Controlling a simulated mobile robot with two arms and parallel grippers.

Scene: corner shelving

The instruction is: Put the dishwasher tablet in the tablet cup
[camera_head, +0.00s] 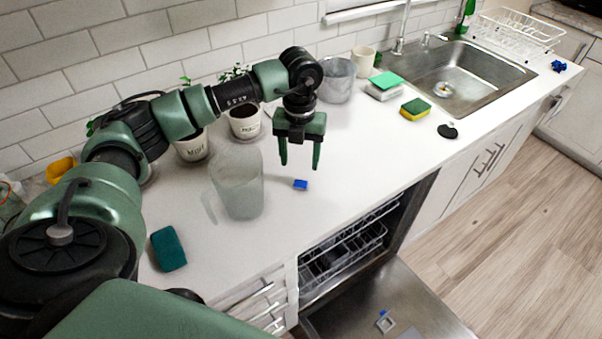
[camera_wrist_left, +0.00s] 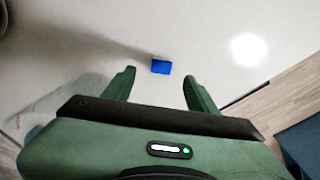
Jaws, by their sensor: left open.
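The dishwasher tablet (camera_head: 300,185) is a small blue block lying on the white counter, near its front edge. It also shows in the left wrist view (camera_wrist_left: 161,66), ahead of the fingers and about centred between them. My left gripper (camera_head: 300,166) points down above the counter, open and empty, with the tablet just beyond its fingertips. The tablet cup (camera_head: 386,324) looks like a small grey square recess on the inside of the lowered dishwasher door, with a small blue part beside it. My right gripper is not in view.
The dishwasher (camera_head: 342,252) stands open below the counter, its door (camera_head: 430,300) folded down. A translucent pitcher (camera_head: 238,185) stands left of the tablet, with potted plants behind. A sponge (camera_head: 415,108) and sink (camera_head: 455,80) are to the right. Counter around the tablet is clear.

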